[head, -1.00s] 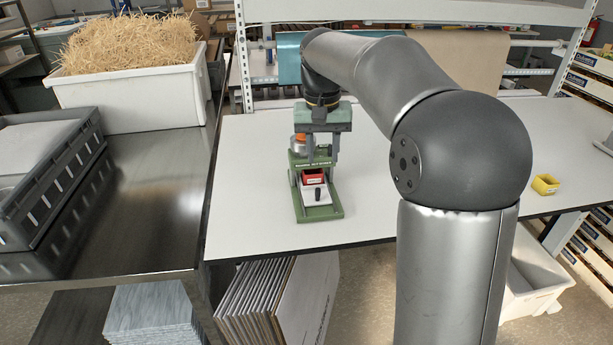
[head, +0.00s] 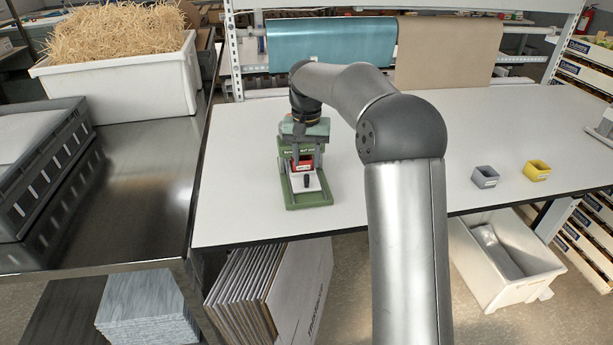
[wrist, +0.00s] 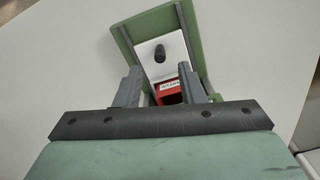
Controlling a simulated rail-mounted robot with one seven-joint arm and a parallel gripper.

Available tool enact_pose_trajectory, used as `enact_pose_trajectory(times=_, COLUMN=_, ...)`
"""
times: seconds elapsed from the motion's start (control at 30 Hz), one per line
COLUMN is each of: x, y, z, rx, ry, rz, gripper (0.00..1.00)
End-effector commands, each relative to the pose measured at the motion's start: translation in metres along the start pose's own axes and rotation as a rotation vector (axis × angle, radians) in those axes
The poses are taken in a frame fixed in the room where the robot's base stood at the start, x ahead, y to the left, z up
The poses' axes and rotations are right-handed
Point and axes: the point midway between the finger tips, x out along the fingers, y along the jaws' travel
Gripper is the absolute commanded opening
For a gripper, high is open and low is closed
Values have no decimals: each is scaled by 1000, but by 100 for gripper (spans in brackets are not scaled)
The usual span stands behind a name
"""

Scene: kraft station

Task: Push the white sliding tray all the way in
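The white sliding tray (head: 315,193) sticks out at the front of the green station (head: 325,203), with a dark knob (head: 306,181) standing on it. A red bin (head: 302,164) sits at the tray's back. In the wrist view the white tray (wrist: 148,60), its knob (wrist: 160,53) and the red bin (wrist: 168,93) also show. My gripper (wrist: 158,72) is open and empty in the wrist view, its fingers apart on either side of the tray in the picture. I cannot tell whether it touches anything. In the head view it hangs over the station, and its fingers are hard to make out.
A grey crate (head: 45,175) and a white tub of straw (head: 125,88) stand on the dark counter at the left. The table around the station is clear.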

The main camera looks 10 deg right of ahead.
Motion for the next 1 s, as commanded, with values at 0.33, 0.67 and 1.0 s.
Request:
enact_pose_trajectory(times=0.33, x=56, y=0, z=0, rx=0, ry=-3, rz=0, gripper=36)
enact_pose_trajectory(times=0.67, x=64, y=0, z=0, rx=0, ry=0, rz=-1, gripper=36)
enact_pose_trajectory(times=1.0, x=64, y=0, z=0, rx=1, ry=0, rz=-1, gripper=0)
